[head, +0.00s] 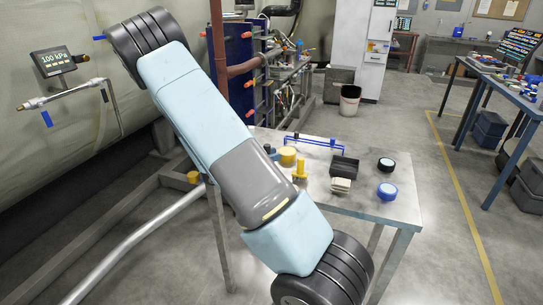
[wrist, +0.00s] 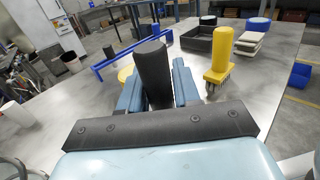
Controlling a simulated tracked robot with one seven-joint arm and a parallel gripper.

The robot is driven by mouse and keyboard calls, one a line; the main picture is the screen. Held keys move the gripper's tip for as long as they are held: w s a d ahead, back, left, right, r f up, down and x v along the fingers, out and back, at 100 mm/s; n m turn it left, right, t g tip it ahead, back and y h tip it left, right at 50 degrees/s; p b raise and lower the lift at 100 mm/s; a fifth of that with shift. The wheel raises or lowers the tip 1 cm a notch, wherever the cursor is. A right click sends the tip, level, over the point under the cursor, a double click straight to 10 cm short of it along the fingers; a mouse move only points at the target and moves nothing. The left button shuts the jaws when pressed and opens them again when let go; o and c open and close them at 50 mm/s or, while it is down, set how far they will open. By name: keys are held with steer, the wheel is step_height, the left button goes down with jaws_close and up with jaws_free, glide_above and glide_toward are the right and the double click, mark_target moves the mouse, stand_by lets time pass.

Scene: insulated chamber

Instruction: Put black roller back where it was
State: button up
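The black roller (wrist: 153,66) stands between the two blue fingers of my gripper (wrist: 158,88) in the wrist view, with its dark rounded top above the fingertips. The fingers appear closed against its sides; its lower part is hidden. In the head view my arm covers most of the gripper, and a small dark top (head: 267,149) shows beside the arm, over the metal table (head: 385,207). A blue rack (wrist: 120,58) stands beyond the gripper; it also shows in the head view (head: 318,143).
A yellow disc (head: 287,155) lies close to the gripper. A black tray (head: 344,168), a stack of pale pads (head: 341,185), a black-topped round item (head: 386,164) and a blue round item (head: 387,190) occupy the table's right part. The near right tabletop is clear.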

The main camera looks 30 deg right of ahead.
steer(key=o, duration=0.4)
steer(key=a, duration=0.4)
steer(key=w+a, duration=0.1)
steer(key=a, duration=0.7)
steer(key=shift+w+r, duration=0.1)
steer(key=shift+w, duration=0.1)
steer(key=shift+s+d+r+m+y, duration=0.15)
steer(key=shift+s+r+m+y, duration=0.15)
steer(key=shift+r, duration=0.05)
steer(key=s+a+r+m+t+y, duration=0.3)
steer(key=s+r+m+y, duration=0.5)
steer(key=s+r, duration=0.4)
steer(key=s+a+r+m+t+y, duration=0.4)
steer(key=s+r+m+y, duration=0.4)
steer(key=s+r, duration=0.4)
steer(key=shift+s+a+r+t+y, duration=0.2)
steer(key=shift+s+r+t+y, duration=0.3)
steer(key=shift+s, duration=0.45)
steer(key=shift+f, duration=0.15)
